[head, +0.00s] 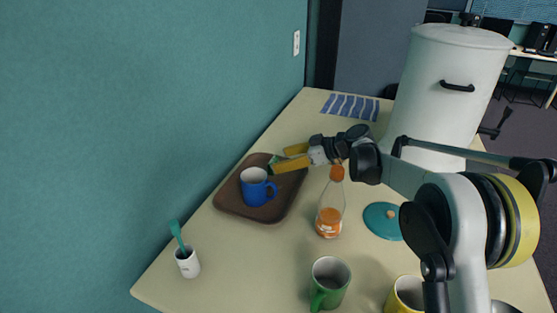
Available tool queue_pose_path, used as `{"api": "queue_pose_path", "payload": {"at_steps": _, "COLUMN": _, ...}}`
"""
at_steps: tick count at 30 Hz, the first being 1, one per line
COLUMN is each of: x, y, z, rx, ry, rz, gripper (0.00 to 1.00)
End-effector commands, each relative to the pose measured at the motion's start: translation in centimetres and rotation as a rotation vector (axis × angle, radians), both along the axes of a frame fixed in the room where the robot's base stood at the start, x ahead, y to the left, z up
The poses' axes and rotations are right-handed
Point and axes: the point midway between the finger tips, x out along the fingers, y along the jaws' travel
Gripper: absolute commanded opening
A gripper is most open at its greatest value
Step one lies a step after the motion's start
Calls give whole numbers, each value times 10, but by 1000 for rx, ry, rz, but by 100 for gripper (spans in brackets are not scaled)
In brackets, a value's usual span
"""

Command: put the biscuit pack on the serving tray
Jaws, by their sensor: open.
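The serving tray (287,193) is brown and lies on the table along the teal wall. A blue mug (254,190) stands on it. My gripper (279,159) is over the tray's far right part, behind the mug, with its yellow fingers apart. A small green thing (273,160) shows at the fingertips, at the tray's far end. It is mostly hidden, and I cannot tell for sure whether it is the biscuit pack or whether it rests on the tray. No other biscuit pack shows.
An orange-capped bottle (329,217) stands right of the tray, beside a teal lid (382,221). Green (330,282) and yellow (404,296) mugs stand in front. A white cup (187,262) with a teal utensil is near left. A large white canister (437,95) and striped cloth (350,106) are behind.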

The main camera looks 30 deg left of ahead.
Motion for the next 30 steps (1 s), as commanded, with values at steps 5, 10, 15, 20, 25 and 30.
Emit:
{"api": "queue_pose_path", "payload": {"at_steps": 5, "x": 4, "y": -38, "z": 24, "rx": 0, "ry": 1, "rz": -4, "gripper": 65}}
{"api": "queue_pose_path", "payload": {"at_steps": 10, "x": 6, "y": -68, "z": 40, "rx": 0, "ry": 1, "rz": -2, "gripper": 65}}
{"api": "queue_pose_path", "payload": {"at_steps": 15, "x": 8, "y": -85, "z": 48, "rx": 0, "ry": 0, "rz": -1, "gripper": 65}}
{"api": "queue_pose_path", "payload": {"at_steps": 20, "x": 8, "y": -89, "z": 49, "rx": 0, "ry": 0, "rz": 1, "gripper": 65}}
{"api": "queue_pose_path", "payload": {"at_steps": 25, "x": 8, "y": -90, "z": 50, "rx": -3, "ry": 3, "rz": -4, "gripper": 65}}
{"api": "queue_pose_path", "payload": {"at_steps": 30, "x": 2, "y": -123, "z": 74, "rx": -73, "ry": 51, "rz": -105, "gripper": 65}}
